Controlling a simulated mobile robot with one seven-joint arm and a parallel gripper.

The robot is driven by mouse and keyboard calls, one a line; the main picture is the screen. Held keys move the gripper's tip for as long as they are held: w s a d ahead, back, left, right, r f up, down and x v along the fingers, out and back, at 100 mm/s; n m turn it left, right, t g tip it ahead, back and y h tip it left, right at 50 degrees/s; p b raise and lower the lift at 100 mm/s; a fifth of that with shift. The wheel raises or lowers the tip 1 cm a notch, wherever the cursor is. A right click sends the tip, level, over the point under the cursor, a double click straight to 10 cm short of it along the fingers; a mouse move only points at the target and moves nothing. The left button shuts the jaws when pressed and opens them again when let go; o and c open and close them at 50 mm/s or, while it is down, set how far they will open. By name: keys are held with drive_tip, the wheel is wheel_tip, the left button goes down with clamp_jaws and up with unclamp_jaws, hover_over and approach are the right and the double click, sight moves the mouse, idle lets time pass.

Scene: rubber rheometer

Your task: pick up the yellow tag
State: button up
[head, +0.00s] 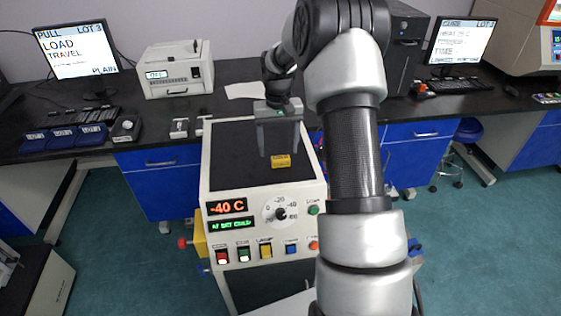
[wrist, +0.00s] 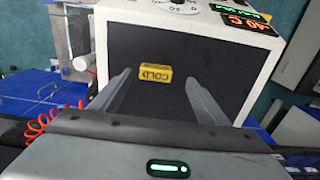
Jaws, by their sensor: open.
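The yellow tag (head: 281,161) lies on the black top of the white instrument (head: 316,172). In the wrist view the tag (wrist: 155,77) shows dark lettering that reads COLD, upside down. My gripper (head: 278,156) is above the black top, with its two grey fingers pointing down and spread apart. In the wrist view the gripper (wrist: 157,80) has one finger to each side of the tag. The fingers appear apart from the tag, and nothing is between them in their grip. The exact height of the fingertips above the top cannot be told.
The instrument's front has a -40 C display (head: 227,207), a dial (head: 281,213) and several buttons. A dark bench (head: 60,150) behind holds monitors, a white box device (head: 176,70) and blue trays (head: 62,138). The black top around the tag is clear.

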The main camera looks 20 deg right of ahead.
sight(281, 157)
drive_tip(key=shift+w+d+f, duration=0.1)
drive_tip(key=shift+d+f, duration=0.15)
drive_tip(key=shift+f, duration=1.05)
drive_tip(key=shift+w+d+f, duration=0.1)
drive_tip(key=shift+d+f, duration=0.1)
drive_tip(key=shift+f, duration=1.1)
drive_tip(key=c, duration=1.1)
